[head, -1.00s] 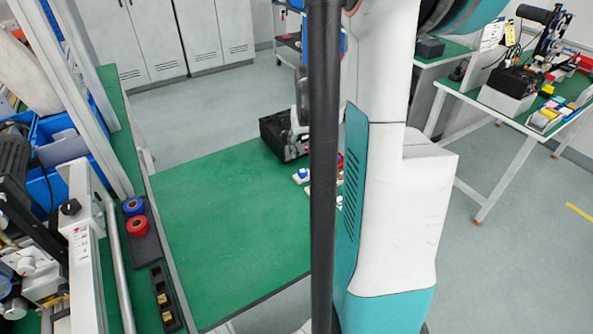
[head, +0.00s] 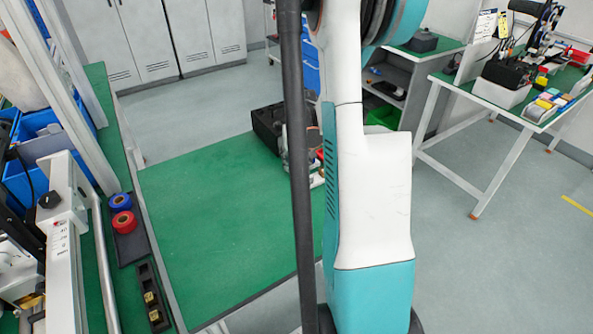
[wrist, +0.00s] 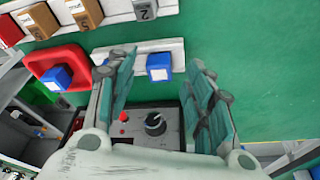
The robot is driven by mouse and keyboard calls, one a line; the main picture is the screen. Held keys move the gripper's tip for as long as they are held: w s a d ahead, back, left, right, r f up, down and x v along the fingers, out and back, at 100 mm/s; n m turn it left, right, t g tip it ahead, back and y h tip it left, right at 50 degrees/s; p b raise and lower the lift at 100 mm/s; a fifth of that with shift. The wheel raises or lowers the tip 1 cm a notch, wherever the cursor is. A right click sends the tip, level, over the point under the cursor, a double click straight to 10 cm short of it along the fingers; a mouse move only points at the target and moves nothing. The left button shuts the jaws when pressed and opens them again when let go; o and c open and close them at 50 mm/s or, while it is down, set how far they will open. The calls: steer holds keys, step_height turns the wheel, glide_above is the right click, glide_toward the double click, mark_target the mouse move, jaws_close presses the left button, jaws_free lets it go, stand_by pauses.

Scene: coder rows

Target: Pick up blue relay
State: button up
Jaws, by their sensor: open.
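My gripper (wrist: 165,85) is open and empty, its two teal fingers pointing away from the wrist camera. In the wrist view a blue relay block (wrist: 159,66) with a white base sits at a white rail (wrist: 178,50), in the gap between the fingers as seen from the camera. I cannot tell how far the fingertips are from it. A second blue block (wrist: 56,77) sits in a red tray (wrist: 72,52), left of the left finger. In the head view my arm and a dark post hide most of this area.
A dark box with a knob and red button (wrist: 145,125) shows between the finger bases. Brown blocks (wrist: 38,20) and a grey block (wrist: 145,9) stand on a farther rail. The green table (head: 215,220) is bare at left; a dark box (head: 268,125) stands at its back edge.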

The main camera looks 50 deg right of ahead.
mark_target(296, 163)
steer(key=shift+f, duration=0.3)
steer(key=c, duration=0.9)
steer(key=shift+r, duration=0.1)
step_height(296, 163, up, 20)
steer(key=p, duration=0.6)
steer(key=shift+p, duration=0.35)
